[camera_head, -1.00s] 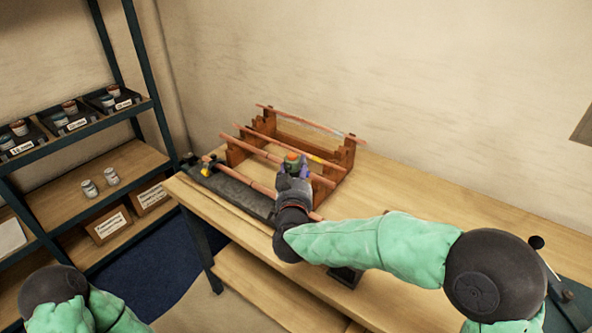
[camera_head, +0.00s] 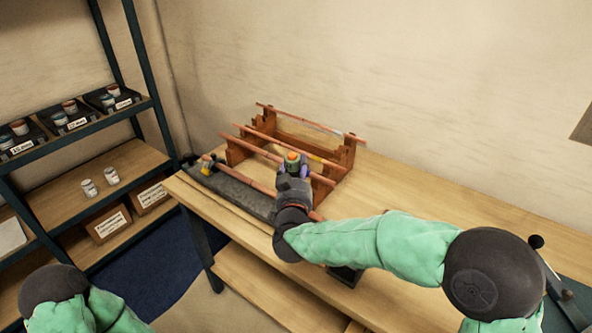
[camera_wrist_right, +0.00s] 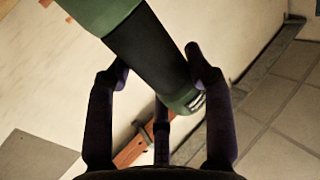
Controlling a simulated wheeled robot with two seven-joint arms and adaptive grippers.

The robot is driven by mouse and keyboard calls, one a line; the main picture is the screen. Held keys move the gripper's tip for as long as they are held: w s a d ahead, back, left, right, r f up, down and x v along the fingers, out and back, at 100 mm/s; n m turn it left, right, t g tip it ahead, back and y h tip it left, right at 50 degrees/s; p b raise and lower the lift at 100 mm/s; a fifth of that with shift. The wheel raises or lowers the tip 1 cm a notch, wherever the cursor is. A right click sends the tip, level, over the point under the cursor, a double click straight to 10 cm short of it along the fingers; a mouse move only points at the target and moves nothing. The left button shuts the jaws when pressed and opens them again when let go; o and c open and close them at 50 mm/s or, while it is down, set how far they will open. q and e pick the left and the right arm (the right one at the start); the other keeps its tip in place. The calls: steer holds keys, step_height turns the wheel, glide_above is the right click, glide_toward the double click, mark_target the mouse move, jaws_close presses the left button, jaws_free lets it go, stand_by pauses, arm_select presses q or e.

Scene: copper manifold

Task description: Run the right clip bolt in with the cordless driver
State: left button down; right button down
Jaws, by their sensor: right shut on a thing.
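My right gripper (camera_head: 292,172) is over the wooden rack (camera_head: 340,165) on the bench, its arm reaching in from the right. Copper pipes (camera_head: 310,119) lie across the rack. The right clip bolt and the driver's tip cannot be made out. Only my left arm's sleeve shows at lower left; its gripper is out of view.
A dark grey mat (camera_head: 235,190) lies along the bench's front, with a small yellow and black item (camera_head: 207,166) at its left end. A shelf unit (camera_head: 150,160) with cans and boxes stands at left.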

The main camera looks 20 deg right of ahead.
mark_target(296, 155)
steer(key=shift+r+p, duration=2.65)
steer(key=shift+r, duration=0.5)
